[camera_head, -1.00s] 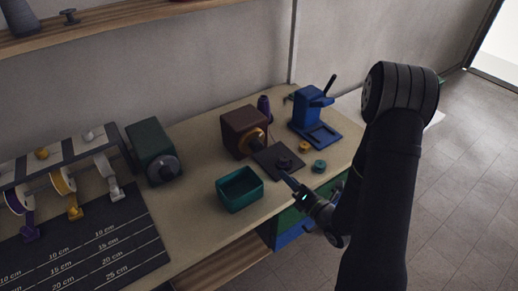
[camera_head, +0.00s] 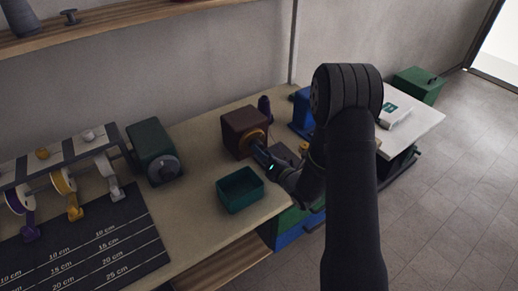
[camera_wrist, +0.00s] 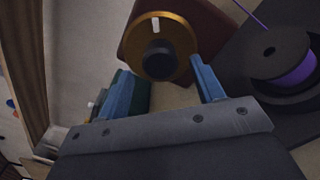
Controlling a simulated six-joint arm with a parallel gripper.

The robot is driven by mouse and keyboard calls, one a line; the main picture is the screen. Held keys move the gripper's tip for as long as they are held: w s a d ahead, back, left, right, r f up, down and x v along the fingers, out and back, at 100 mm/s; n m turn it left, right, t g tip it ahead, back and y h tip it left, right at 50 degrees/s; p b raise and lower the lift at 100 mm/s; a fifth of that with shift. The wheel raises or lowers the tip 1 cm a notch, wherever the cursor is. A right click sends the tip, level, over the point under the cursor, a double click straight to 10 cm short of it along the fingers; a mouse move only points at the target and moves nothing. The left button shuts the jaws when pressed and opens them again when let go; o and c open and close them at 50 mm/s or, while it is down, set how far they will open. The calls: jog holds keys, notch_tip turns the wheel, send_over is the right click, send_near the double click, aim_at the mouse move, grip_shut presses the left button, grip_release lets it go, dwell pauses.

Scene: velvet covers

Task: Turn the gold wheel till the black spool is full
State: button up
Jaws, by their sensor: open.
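The gold wheel (camera_wrist: 181,40) is a flat disc with a white mark and a dark round knob (camera_wrist: 158,60), on the front of a maroon box (camera_head: 240,128). The wheel's edge also shows in the head view (camera_head: 255,136). My gripper (camera_wrist: 166,84) is open in front of the wheel, one blue finger to each side below it, and holds nothing. In the head view my gripper (camera_head: 262,153) is close to the box front. The black spool (camera_wrist: 277,52) stands on a dark plate to the right, with purple material wound on it and a purple strand leading up. Its fill level is unclear.
A teal open bin (camera_head: 240,190) stands just left of my gripper. A dark green box (camera_head: 152,148) and a rack of ribbon reels (camera_head: 62,180) stand farther left. A blue device (camera_head: 301,113) behind my arm is partly hidden.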

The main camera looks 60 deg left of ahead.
jog(key=shift+a, duration=1.65)
jog(key=c, duration=1)
jog(key=shift+o, duration=0.2)
jog(key=m, duration=0.7)
jog(key=shift+m, duration=0.3)
jog(key=m, duration=0.3)
jog(key=shift+m, duration=2.2)
